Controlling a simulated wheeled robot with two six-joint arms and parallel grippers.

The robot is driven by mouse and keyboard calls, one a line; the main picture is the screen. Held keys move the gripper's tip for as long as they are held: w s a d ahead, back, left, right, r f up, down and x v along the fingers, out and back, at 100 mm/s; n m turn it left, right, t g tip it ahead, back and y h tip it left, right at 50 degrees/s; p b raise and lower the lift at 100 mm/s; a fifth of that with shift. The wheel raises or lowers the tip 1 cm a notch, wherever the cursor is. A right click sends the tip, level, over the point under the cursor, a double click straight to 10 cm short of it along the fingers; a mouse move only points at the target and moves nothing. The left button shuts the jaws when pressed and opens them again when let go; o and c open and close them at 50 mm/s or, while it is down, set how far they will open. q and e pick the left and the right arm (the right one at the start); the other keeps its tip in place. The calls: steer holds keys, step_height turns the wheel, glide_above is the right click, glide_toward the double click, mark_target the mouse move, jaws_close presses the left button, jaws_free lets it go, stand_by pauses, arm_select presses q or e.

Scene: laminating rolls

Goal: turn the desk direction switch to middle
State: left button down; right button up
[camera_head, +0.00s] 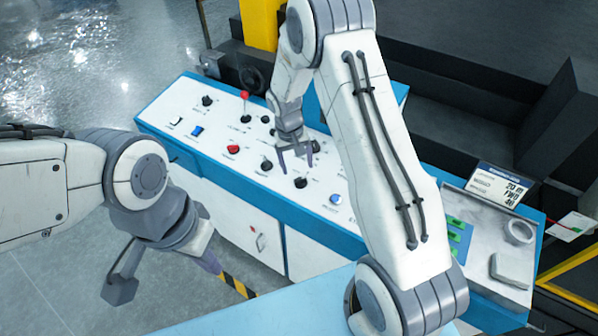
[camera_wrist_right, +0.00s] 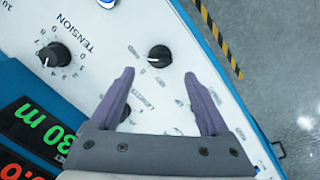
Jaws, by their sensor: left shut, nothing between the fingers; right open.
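The white-topped control desk (camera_head: 215,125) carries several black knobs. One black knob (camera_wrist_right: 160,57) with a white pointer mark lies just past my right fingertips in the right wrist view. It appears to be the knob (camera_head: 300,182) at the desk's front in the head view. Its labels are too small to read, so I cannot tell whether it is the direction switch. My right gripper (camera_head: 296,158) is open and empty above the desk; its spread fingers also show in the right wrist view (camera_wrist_right: 158,76). My left gripper (camera_head: 211,265) is shut and empty, in front of the desk.
A numbered knob (camera_wrist_right: 55,55) labelled TENSION sits beside the first knob. A red button (camera_head: 233,149), a red-topped lever (camera_head: 244,96) and blue buttons (camera_head: 335,199) stand up from the desk. Floor lies in front.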

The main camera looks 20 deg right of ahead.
mark_target(300, 181)
steer(key=shift+d+f+p, duration=0.15)
steer(key=shift+f+p, duration=0.2)
steer(key=shift+f, duration=1)
steer(key=shift+d+f+p, duration=0.15)
steer(key=shift+f+p, duration=0.2)
steer(key=shift+f, duration=1)
jaws_close()
steer(key=shift+n, duration=0.3)
steer(key=n+b, duration=0.2)
steer(key=n, duration=0.1)
steer(key=shift+a, duration=0.15)
steer(key=shift+a+n+h+b, duration=0.1)
steer(key=shift+n+h+b, duration=0.5)
steer(key=shift+n, duration=2)
